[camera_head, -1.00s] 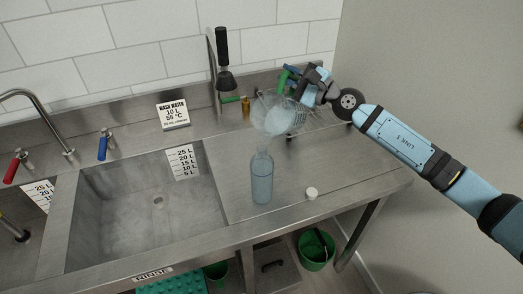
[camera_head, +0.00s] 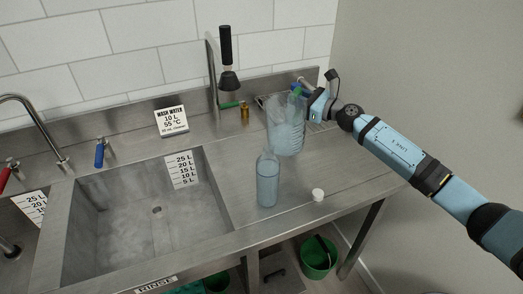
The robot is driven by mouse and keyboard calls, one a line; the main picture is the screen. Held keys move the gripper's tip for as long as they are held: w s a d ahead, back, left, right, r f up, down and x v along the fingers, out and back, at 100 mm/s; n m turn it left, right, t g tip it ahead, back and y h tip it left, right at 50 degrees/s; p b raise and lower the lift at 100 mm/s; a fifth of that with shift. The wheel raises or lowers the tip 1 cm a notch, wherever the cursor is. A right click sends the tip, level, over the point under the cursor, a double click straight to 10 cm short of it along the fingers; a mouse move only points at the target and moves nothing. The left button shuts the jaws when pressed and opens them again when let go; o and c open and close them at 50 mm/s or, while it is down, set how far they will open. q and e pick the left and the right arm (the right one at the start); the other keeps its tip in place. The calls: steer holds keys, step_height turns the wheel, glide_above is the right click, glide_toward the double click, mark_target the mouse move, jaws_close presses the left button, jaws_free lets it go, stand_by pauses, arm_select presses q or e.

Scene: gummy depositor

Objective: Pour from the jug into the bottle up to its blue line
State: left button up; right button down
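The clear jug (camera_head: 286,130) is held nearly upright behind and slightly right of the bottle, with pale liquid showing in it. My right gripper (camera_head: 305,98) is at the jug's green handle and appears shut on it; the fingertips are partly hidden. The clear bottle (camera_head: 268,181) stands upright and uncapped on the steel drainboard, with bluish contents; its blue line and exact level are too small to tell. A white cap (camera_head: 318,195) lies right of the bottle. My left gripper is not in view.
The rinse sink (camera_head: 120,222) lies left of the bottle. A black-handled sprayer (camera_head: 227,62), a small brown bottle (camera_head: 245,115) and a wash-water sign (camera_head: 171,121) stand along the back. The drainboard's right side is clear.

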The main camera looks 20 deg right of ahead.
mark_target(304, 106)
steer(key=f, duration=0.1)
steer(key=f+m, duration=0.2)
steer(key=shift+w+d, duration=0.15)
steer(key=shift+d, duration=0.1)
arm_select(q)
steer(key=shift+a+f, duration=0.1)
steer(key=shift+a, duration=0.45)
arm_select(e)
steer(key=shift+a, duration=0.1)
steer(key=shift+r+p, duration=0.35)
steer(key=shift+r, duration=0.1)
step_height(304, 106, up, 4)
steer(key=p, duration=0.3)
steer(key=shift+r, duration=0.15)
steer(key=s+p, duration=0.1)
steer(key=s, duration=0.1)
steer(key=s+a+p, duration=0.1)
steer(key=s, duration=0.1)
steer(key=s+a+p, duration=0.1)
steer(key=s, duration=0.1)
steer(key=shift+s+a, duration=0.15)
steer(key=shift+s, duration=0.1)
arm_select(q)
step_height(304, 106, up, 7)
arm_select(e)
steer(key=shift+s+a, duration=0.25)
steer(key=shift+s, duration=0.3)
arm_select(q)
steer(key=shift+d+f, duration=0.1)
